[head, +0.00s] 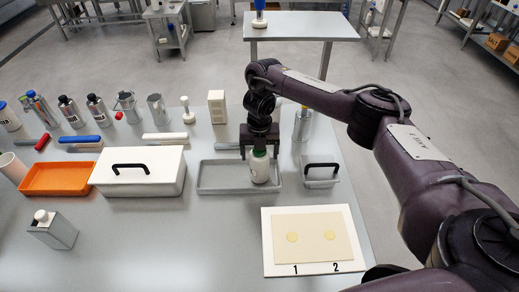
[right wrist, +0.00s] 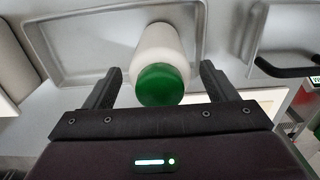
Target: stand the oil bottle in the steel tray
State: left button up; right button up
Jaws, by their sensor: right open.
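The oil bottle (head: 260,168), white with a green cap, stands upright in the right part of the shallow grey steel tray (head: 214,186). In the right wrist view the white bottle body (right wrist: 160,42) and its green cap (right wrist: 163,86) show between the fingers, with the tray (right wrist: 75,65) behind. My right gripper (head: 259,152) is over the bottle's top, with one finger on each side of the cap. In the right wrist view the gripper (right wrist: 159,72) is open, with gaps between the fingers and the bottle. My left gripper is not in view.
A white lidded box (head: 137,184) and an orange tray (head: 56,179) stand left of the steel tray. A small container with a black handle (head: 321,179) stands to its right. A numbered board (head: 310,250) lies in front. Several bottles and cans line the back left.

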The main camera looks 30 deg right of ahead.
jog(key=shift+r, duration=0.4)
notch_tip(320, 180, up, 11)
jog(key=p, duration=0.3)
jog(key=shift+f, duration=0.2)
jog(key=shift+r, duration=0.45)
